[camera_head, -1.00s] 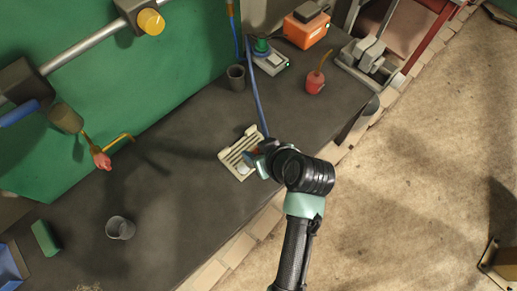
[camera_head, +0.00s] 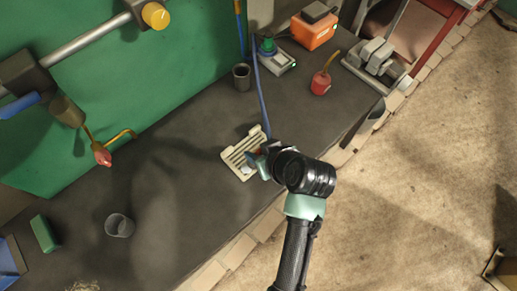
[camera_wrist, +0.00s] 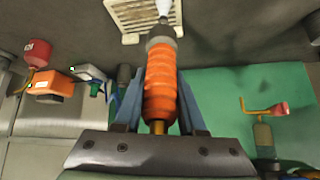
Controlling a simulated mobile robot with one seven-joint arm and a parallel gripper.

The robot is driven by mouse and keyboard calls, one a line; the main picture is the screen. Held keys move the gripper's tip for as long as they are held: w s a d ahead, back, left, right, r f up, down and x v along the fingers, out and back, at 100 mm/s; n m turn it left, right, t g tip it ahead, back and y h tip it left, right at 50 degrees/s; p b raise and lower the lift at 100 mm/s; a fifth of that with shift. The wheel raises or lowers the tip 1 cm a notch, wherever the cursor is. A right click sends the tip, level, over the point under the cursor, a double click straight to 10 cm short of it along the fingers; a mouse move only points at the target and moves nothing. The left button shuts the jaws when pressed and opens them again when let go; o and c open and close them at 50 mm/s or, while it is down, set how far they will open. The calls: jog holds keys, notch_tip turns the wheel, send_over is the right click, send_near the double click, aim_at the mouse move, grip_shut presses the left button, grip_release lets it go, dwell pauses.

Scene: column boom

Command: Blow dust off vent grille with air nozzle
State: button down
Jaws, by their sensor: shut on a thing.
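The vent grille (camera_head: 238,160), a cream slatted plate, lies on the dark bench top. It also shows at the top of the wrist view (camera_wrist: 130,14). My gripper (camera_wrist: 160,105) is shut on the orange ribbed handle of the air nozzle (camera_wrist: 161,80). The nozzle's pale tip points at the grille and overlaps its edge in the wrist view; I cannot tell whether they touch. In the head view my gripper (camera_head: 262,163) is at the grille's right side and hides part of it. A blue hose (camera_head: 262,100) runs from the back of the bench toward the gripper.
A red oil can (camera_head: 320,84), an orange box (camera_head: 314,30), a green-topped device (camera_head: 272,52) and a dark cup (camera_head: 241,77) stand toward the back right. A grey cup (camera_head: 119,225) and a green block (camera_head: 44,234) are at left. The bench left of the grille is clear.

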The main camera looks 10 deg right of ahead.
jog(key=shift+w+d, duration=0.1)
jog(key=shift+w+d+b, duration=0.25)
jog(key=shift+w+d, duration=0.4)
jog(key=shift+d, duration=0.25)
jog(key=shift+w+d+b, duration=0.2)
jog(key=shift+w+d, duration=0.4)
jog(key=shift+d, duration=0.25)
dwell(0.3)
jog(key=shift+w+d+b, duration=0.35)
jog(key=shift+w+d, duration=0.35)
jog(key=shift+d, duration=0.2)
jog(key=shift+w+d+b, duration=0.35)
jog(key=shift+w+d, duration=0.3)
jog(key=shift+d, duration=0.25)
jog(key=shift+w+a+b, duration=0.15)
jog(key=shift+w+a, duration=0.45)
jog(key=shift+w, duration=0.2)
jog(key=shift+w+a+b, duration=0.15)
jog(key=shift+w+a, duration=0.4)
jog(key=shift+w, duration=0.2)
jog(key=shift+s, duration=0.1)
dwell(0.3)
jog(key=shift+s+a+p, duration=0.6)
jog(key=shift+s+a, duration=0.05)
jog(key=shift+a, duration=0.25)
jog(key=shift+s+a+p, duration=0.6)
jog(key=shift+s+a, duration=0.05)
jog(key=shift+a, duration=0.25)
